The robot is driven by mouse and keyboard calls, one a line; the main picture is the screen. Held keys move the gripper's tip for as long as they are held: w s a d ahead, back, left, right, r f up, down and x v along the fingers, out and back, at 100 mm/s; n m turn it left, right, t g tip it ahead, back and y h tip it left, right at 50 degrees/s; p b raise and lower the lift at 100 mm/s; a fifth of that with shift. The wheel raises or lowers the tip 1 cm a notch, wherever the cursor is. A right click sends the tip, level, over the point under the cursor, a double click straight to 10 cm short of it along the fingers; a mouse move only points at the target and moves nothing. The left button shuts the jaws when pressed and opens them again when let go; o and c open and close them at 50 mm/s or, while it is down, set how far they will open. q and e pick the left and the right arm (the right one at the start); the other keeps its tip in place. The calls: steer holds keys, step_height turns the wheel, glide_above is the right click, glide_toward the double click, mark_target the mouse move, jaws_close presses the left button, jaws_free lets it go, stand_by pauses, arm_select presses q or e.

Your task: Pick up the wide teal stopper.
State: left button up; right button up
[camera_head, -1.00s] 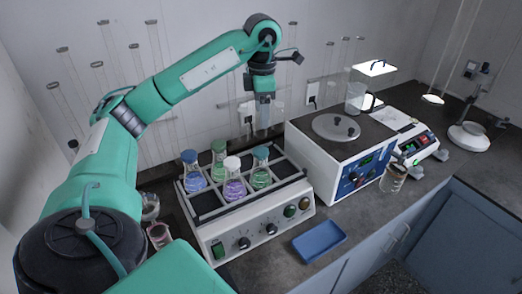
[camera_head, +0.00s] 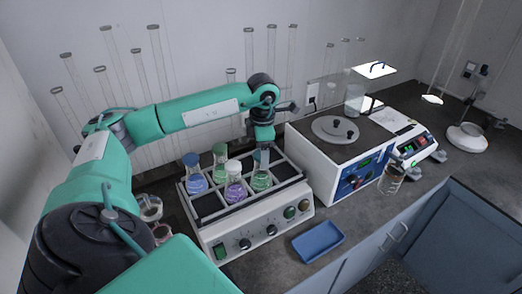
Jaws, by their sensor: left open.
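Several stoppered flasks stand in the shaker's rack (camera_head: 292,172). The rightmost flask (camera_head: 261,181) holds green liquid; its teal stopper is now mostly hidden by my left gripper (camera_head: 262,160). The gripper is open and points down over that flask's top, with the fingers at stopper height. I cannot tell whether they touch the stopper. The flask with blue liquid at the left has a blue stopper (camera_head: 190,159). The flask behind has a green stopper (camera_head: 220,149), and the purple one in front has a white stopper (camera_head: 233,166). My right gripper is not in view.
The white shaker base (camera_head: 258,229) carries the rack. A blue tray (camera_head: 318,241) lies in front of it. A white instrument box (camera_head: 322,168) stands close to the right. Tall glass tubes (camera_head: 157,60) line the wall behind. Glassware (camera_head: 150,208) stands left of the shaker.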

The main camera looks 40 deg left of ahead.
arm_select(q)
steer(key=shift+f, duration=0.25)
steer(key=c, duration=1.1)
steer(key=shift+o, duration=0.2)
steer(key=shift+r, duration=0.1)
